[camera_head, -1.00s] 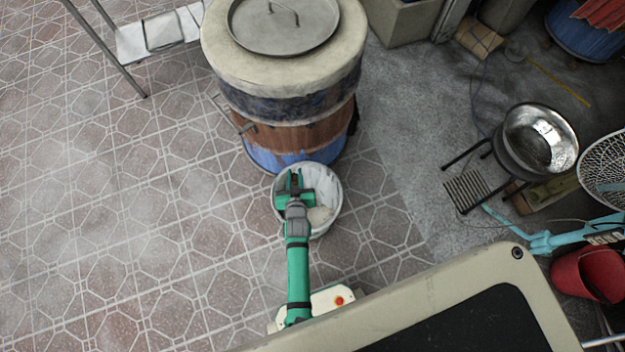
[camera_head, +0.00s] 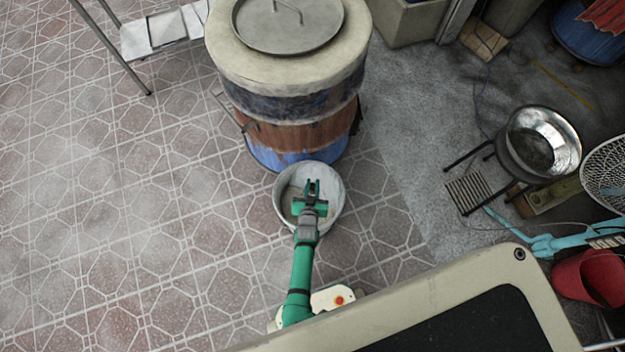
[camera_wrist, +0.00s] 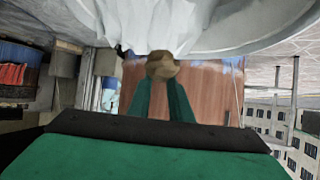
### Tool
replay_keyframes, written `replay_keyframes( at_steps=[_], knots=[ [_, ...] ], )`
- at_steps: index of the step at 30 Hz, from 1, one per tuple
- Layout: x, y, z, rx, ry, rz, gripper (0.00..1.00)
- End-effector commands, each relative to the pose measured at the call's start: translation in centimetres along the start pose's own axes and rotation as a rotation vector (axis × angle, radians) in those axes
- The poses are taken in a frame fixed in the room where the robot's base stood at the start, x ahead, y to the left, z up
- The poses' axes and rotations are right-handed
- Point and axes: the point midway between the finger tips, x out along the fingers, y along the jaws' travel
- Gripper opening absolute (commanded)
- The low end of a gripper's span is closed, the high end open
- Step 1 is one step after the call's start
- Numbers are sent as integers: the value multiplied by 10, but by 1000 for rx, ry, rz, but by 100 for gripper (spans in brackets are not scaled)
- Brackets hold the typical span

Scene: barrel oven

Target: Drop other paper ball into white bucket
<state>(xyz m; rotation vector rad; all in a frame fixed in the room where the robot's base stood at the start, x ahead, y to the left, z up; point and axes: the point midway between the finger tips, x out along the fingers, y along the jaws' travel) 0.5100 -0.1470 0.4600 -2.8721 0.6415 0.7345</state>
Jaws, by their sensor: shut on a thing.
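The white bucket (camera_head: 330,217) stands on the tiled floor in front of the barrel oven. My green gripper (camera_head: 311,186) is over the bucket's opening in the head view. In the wrist view, the two green fingers (camera_wrist: 163,95) are shut on a small brown crumpled paper ball (camera_wrist: 162,65) at their tips. A pale bucket surface (camera_wrist: 240,30) fills the top of the wrist view, close to the ball. The head view does not clearly show the ball, and my gripper hides part of the bucket's inside.
The barrel oven (camera_head: 300,135) with a metal lid (camera_head: 287,22) stands just behind the bucket. A metal bowl on a stand (camera_head: 540,145) and a red bucket (camera_head: 590,278) are at the right. Open tiled floor lies to the left.

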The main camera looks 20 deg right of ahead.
Motion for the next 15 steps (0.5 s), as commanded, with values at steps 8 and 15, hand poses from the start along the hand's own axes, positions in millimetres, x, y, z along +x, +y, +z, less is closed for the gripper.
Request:
replay_keyframes(
  at_steps=[8,15],
  knots=[
    [4,0,8,-1,1,-1,0],
    [4,2,7,1,1,3,30]
  ],
)
